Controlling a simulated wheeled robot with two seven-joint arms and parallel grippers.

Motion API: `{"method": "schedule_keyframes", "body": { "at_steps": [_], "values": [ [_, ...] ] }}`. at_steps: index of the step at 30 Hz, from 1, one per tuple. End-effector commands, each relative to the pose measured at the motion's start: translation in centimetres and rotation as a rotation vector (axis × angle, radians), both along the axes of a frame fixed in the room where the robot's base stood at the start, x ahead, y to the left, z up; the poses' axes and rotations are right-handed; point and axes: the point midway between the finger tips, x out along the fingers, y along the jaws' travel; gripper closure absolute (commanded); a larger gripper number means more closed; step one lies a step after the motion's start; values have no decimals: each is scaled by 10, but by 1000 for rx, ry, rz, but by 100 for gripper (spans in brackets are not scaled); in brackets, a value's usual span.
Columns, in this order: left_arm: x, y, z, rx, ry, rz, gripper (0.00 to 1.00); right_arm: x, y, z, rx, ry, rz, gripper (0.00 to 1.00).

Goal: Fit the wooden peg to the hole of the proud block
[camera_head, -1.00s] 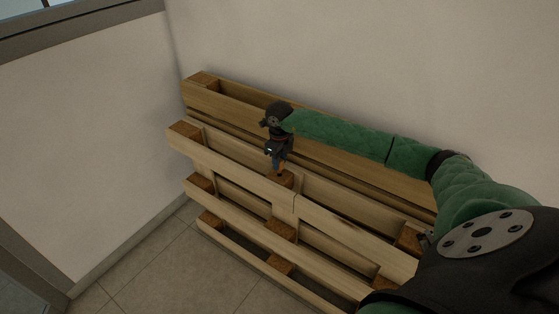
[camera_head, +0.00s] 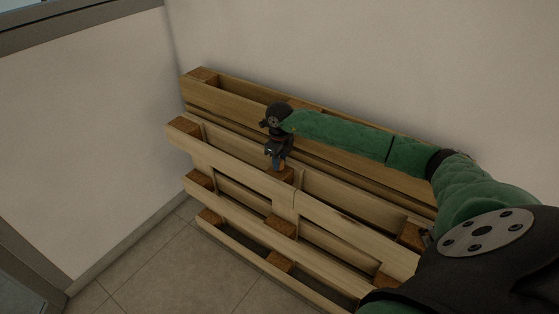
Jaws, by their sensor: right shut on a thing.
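My right arm reaches in from the right in the head view, in a green sleeve. My right gripper (camera_head: 277,160) points down over the middle of a wooden pallet standing on its edge against the wall. It is shut on a small wooden peg (camera_head: 279,169), of which only a little shows below the fingers. Directly under it is a brown block (camera_head: 281,176) in the pallet's front row, at the middle. The hole in the block is hidden or too small to see. I cannot tell whether the peg touches the block. My left gripper is not in view.
The pallet's slats (camera_head: 240,163) and several other brown blocks, such as the left end block (camera_head: 184,127), surround the gripper. A second pallet (camera_head: 203,80) stands behind, by the pale wall (camera_head: 330,50). Tiled floor (camera_head: 165,262) is clear at lower left.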

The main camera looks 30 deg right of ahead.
Motion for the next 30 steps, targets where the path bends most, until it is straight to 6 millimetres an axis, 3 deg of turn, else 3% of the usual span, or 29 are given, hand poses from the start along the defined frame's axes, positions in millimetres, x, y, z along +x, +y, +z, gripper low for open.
{"method": "schedule_keyframes", "body": {
  "at_steps": [24, 25, 28, 30],
  "values": [
    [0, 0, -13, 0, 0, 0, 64, 0, 0, -17, 0, 0, 0, 93],
    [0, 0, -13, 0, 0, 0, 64, 0, 0, -17, 0, 0, 0, 66],
    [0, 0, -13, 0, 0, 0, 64, 0, 0, -17, 0, 1, 0, 47],
    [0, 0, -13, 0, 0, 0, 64, 0, 0, -17, 0, 0, 0, 45]
  ]
}}
